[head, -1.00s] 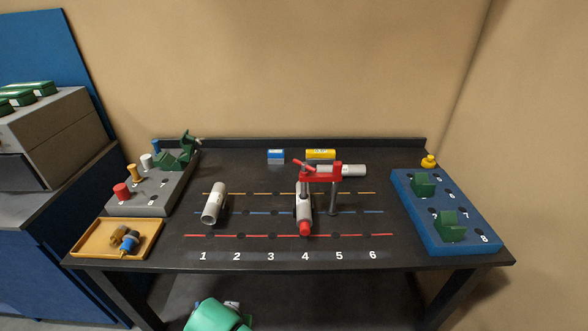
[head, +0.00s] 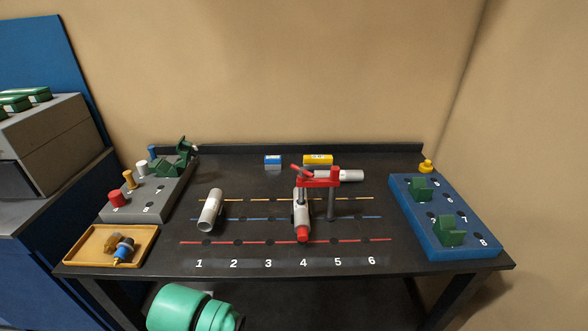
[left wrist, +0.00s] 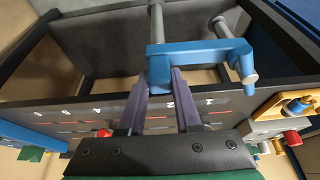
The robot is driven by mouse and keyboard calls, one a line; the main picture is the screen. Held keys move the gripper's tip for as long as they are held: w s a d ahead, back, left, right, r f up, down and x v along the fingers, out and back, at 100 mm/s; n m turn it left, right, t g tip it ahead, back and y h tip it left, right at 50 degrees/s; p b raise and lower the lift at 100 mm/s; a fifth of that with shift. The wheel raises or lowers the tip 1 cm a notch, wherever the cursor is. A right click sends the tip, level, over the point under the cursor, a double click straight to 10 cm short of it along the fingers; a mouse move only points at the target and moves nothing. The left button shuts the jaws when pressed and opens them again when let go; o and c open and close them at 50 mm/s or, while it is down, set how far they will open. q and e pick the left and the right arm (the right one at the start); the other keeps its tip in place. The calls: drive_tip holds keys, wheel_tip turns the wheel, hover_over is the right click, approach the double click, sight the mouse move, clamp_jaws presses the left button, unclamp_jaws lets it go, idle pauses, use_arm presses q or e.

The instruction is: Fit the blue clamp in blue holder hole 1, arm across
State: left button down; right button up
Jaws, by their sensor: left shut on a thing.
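My left gripper (left wrist: 163,76) is shut on the blue clamp (left wrist: 205,52) in the left wrist view. The clamp has a blue arm and grey posts; one long post (left wrist: 221,28) runs off from its arm. It is held clear of the table, near the table's front edge. The blue block (head: 432,205) with numbered holes is at the right of the table in the head view, carrying green pieces. A row of holes along a blue line (head: 265,218) crosses the table above printed numbers 1 to 6. The clamp and left gripper are not visible in the head view. My right gripper is out of view.
A red clamp (head: 320,180) stands over a pipe with a red end (head: 302,233). Another white pipe (head: 210,209) lies at left. A grey block with coloured pegs (head: 160,203) and a yellow tray (head: 72,247) stand at the left edge. The table's front middle is clear.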

use_arm(q)
drive_tip(key=shift+a+r, duration=0.1)
drive_tip(key=shift+a, duration=0.4)
drive_tip(key=shift+d+r, duration=0.1)
